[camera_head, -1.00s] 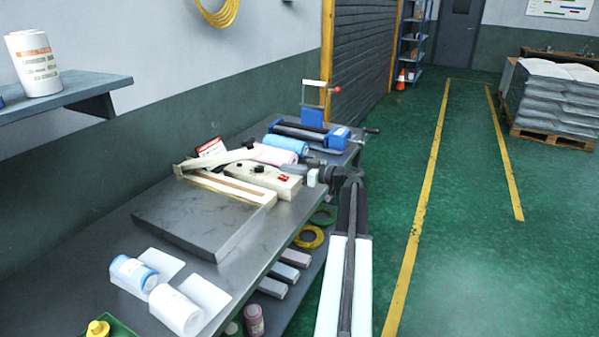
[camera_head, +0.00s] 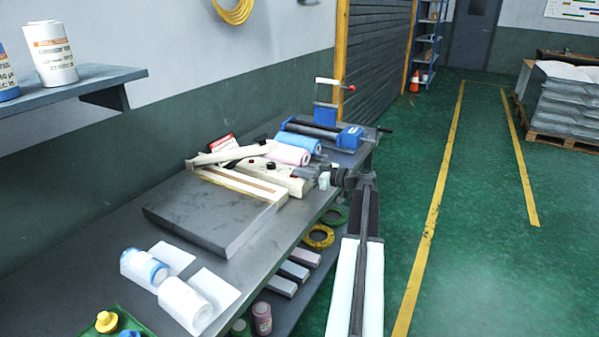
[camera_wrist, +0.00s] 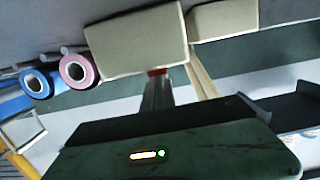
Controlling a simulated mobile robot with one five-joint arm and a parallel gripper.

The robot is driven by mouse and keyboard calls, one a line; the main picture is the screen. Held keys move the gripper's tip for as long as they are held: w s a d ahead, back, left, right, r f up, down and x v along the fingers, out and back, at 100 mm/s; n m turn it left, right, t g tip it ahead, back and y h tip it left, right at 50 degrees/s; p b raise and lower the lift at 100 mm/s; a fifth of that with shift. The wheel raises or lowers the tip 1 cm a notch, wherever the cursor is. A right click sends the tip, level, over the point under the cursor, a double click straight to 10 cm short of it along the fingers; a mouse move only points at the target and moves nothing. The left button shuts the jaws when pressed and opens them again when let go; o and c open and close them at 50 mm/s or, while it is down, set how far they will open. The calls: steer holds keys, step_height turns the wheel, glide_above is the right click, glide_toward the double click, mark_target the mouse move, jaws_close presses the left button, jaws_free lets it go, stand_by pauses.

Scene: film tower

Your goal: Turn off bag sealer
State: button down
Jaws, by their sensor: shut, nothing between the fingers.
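The bag sealer (camera_head: 262,184) is a cream, long low device with a raised lever arm, on the metal workbench. It has a dark knob on top and a small red switch (camera_head: 296,173) at its right end. In the wrist view the cream sealer body (camera_wrist: 135,40) fills the upper middle, with the red switch (camera_wrist: 157,72) at its lower edge. My gripper (camera_head: 326,179) is shut and empty at the sealer's right end. In the wrist view my gripper (camera_wrist: 157,80) has its fingertips right at the red switch; I cannot tell whether they touch it.
A grey slab (camera_head: 212,218) lies in front of the sealer. Pink (camera_head: 288,154) and blue (camera_head: 301,141) rolls and a blue vise-like tool (camera_head: 349,137) stand behind it. White rolls (camera_head: 183,303) lie near the bench's front.

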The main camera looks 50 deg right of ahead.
steer(key=r+p, duration=0.3)
steer(key=w+r+p, duration=0.1)
steer(key=r+p, duration=0.1)
steer(key=shift+a+r, duration=0.15)
steer(key=shift+a, duration=0.05)
steer(key=r+p+v, duration=0.1)
steer(key=p+v, duration=0.2)
steer(key=v, duration=0.7)
steer(key=shift+w, duration=0.1)
